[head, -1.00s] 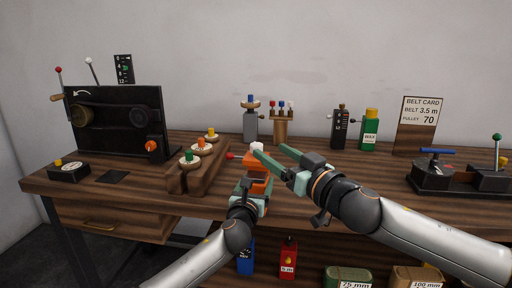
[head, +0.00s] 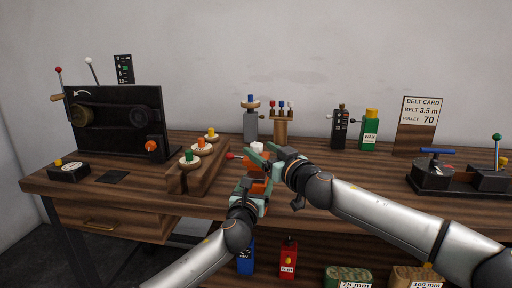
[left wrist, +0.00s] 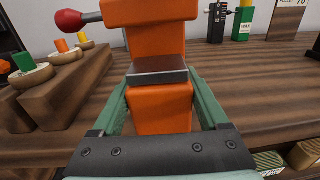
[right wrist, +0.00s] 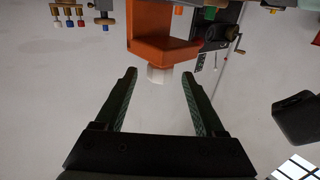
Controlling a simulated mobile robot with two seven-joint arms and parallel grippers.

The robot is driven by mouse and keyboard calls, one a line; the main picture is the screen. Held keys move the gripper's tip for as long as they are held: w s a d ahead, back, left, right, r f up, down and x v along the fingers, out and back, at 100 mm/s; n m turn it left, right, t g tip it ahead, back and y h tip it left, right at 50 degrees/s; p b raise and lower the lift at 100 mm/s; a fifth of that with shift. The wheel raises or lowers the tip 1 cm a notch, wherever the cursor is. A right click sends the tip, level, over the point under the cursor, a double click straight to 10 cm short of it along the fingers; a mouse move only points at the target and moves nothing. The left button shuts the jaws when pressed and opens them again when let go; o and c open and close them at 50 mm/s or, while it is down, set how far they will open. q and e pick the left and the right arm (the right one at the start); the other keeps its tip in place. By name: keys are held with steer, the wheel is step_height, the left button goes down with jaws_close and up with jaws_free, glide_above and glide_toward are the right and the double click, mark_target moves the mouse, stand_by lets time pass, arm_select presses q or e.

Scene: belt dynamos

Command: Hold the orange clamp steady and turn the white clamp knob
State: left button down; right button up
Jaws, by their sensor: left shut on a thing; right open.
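The orange clamp (left wrist: 160,105) is held upright between the green fingers of my left gripper (left wrist: 163,100). In the head view, my left gripper (head: 253,187) is low at the table's front edge, with part of the clamp hidden. A red-tipped rod (left wrist: 85,18) sticks out of the clamp's upper part. The white clamp knob (right wrist: 157,74) sits at the end of the clamp's orange arm in the right wrist view. My right gripper (right wrist: 160,76) is open, with the knob level with its fingertips and gaps on both sides. The knob also shows in the head view (head: 257,146).
A wooden block (head: 198,174) with colored knobs stands left of the clamp. A black belt machine (head: 110,125) stands behind it at left. A grey post (head: 250,125) and a small peg stand (head: 281,129) are at the back. Table to the right of my right arm is partly clear.

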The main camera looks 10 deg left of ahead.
mark_target(260, 149)
steer(key=shift+x, duration=1.65)
jaws_close()
